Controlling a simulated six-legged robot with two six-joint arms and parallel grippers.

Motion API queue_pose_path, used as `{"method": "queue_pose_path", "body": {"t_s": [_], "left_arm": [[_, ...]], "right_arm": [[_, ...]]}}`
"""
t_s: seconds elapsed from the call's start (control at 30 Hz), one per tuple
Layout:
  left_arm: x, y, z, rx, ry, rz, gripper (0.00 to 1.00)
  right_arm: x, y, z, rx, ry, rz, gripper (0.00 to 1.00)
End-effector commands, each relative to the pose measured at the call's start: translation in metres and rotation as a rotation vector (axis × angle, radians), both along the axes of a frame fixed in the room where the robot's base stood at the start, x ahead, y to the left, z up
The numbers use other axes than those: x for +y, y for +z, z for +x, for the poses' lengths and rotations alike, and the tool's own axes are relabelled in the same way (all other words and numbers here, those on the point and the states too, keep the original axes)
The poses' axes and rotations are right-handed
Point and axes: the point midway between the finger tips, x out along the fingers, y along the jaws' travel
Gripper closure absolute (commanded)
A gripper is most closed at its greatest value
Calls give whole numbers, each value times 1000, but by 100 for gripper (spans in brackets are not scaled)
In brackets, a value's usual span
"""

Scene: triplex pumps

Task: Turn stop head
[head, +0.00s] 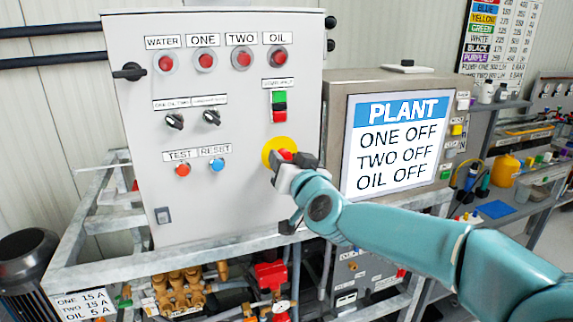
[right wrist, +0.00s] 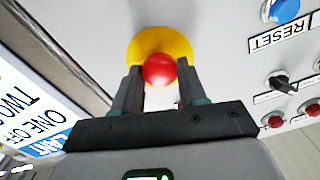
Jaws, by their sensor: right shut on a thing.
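The stop head is a red mushroom button (head: 286,155) on a round yellow plate (head: 270,148), low on the right of the grey control panel (head: 230,130). My right gripper (head: 284,160) is at the button and hides part of it in the head view. In the right wrist view the red head (right wrist: 159,69) sits between the two fingertips (right wrist: 158,84), with the yellow plate (right wrist: 160,40) behind it. The right gripper is shut on the red head. My left gripper is not in view.
A green and red switch (head: 279,105) is above the stop head. Test (head: 182,169) and reset (head: 217,165) buttons are to its left. A plant screen (head: 397,145) reading all off stands right of the panel. Pipes and a red valve (head: 272,275) are below.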

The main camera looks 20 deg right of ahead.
Motion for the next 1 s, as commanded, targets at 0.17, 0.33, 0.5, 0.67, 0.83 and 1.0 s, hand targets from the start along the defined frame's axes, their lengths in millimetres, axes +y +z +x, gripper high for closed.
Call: {"method": "queue_pose_path", "body": {"t_s": [0.17, 0.33, 0.5, 0.67, 0.83, 1.0], "left_arm": [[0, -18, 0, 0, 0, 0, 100], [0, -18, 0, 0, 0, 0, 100], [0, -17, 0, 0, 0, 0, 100], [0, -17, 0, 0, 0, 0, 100], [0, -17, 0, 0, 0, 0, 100], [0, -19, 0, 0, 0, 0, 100]], "right_arm": [[-1, -2, 0, 3, -2, 251, 89], [-1, 1, 0, 6, -1, 331, 89], [-1, 2, 0, 6, -1, 329, 89], [-1, 1, 0, 6, -1, 327, 32], [-1, 1, 0, 8, -1, 327, 32], [-1, 0, -6, 8, -1, 327, 32]]}}
